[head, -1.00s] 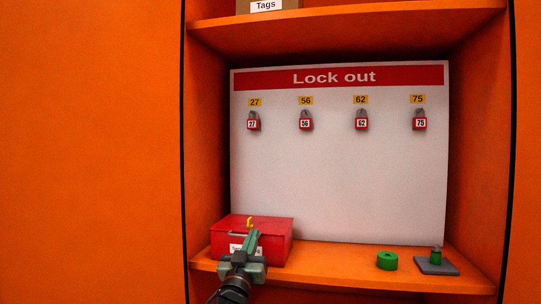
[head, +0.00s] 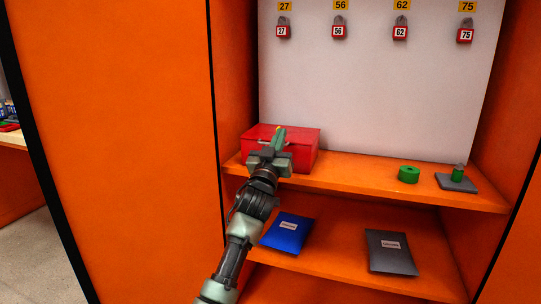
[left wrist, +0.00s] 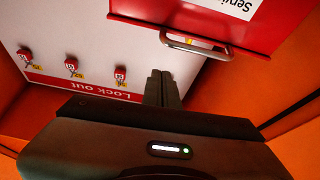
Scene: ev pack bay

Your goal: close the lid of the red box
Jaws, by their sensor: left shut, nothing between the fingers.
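The red box (head: 308,150) sits at the left end of the upper shelf. Its top looks flat and covered, so the lid appears down, though my gripper hides part of it. In the left wrist view the box (left wrist: 225,22) shows its red front face, a metal handle and part of a white label. My left gripper (head: 280,133) is in front of and over the box in the head view. Its fingers (left wrist: 161,88) are together and empty, apart from the handle in the wrist picture. I cannot tell whether they touch the box. My right gripper is out of view.
A green roll (head: 409,175) and a grey stand with a green part (head: 457,180) are on the shelf's right. Several red padlocks hang on the white board (head: 375,95). A blue folder (head: 287,233) and a grey folder (head: 390,252) lie on the lower shelf.

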